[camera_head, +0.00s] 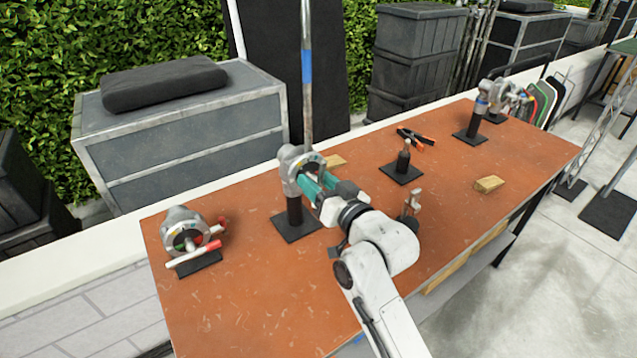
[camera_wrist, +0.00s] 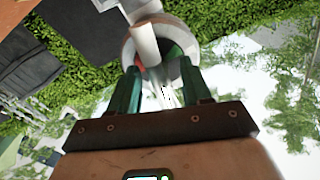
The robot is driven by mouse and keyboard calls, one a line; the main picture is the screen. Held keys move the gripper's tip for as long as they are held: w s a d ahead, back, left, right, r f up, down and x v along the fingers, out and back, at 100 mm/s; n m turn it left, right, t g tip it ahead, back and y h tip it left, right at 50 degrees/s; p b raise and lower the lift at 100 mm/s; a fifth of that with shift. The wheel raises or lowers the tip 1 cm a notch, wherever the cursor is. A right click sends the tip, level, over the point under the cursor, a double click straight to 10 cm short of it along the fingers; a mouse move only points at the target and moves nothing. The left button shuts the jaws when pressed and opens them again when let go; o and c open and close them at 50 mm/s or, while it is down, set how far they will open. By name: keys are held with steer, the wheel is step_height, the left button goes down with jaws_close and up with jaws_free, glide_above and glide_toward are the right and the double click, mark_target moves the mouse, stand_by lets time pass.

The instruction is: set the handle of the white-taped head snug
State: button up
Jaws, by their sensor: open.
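A grey round head (camera_head: 291,160) stands on a black post at the middle of the table. My gripper (camera_head: 312,188), with teal fingers, is close against its right side. In the wrist view the grey ring of the head (camera_wrist: 187,40) is just beyond my open fingers (camera_wrist: 160,70). A pale cylinder (camera_wrist: 146,45), perhaps its handle, lies across the ring between the fingertips. I cannot tell whether they touch it. Another grey head (camera_head: 180,222) with red-and-white handles sits at the left, and a third (camera_head: 484,93) at the far right. I cannot make out which head has white tape.
The rust-coloured table (camera_head: 290,300) also holds a small black post on a plate (camera_head: 403,158), an orange-and-black clamp (camera_head: 411,138) and a wooden block (camera_head: 488,184). A pole (camera_head: 307,90) with a blue band rises behind the middle head. The front left of the table is clear.

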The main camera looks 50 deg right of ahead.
steer(key=b+v, duration=0.2)
steer(key=v, duration=0.8)
steer(key=shift+s, duration=0.4)
steer(key=shift+a, duration=0.1)
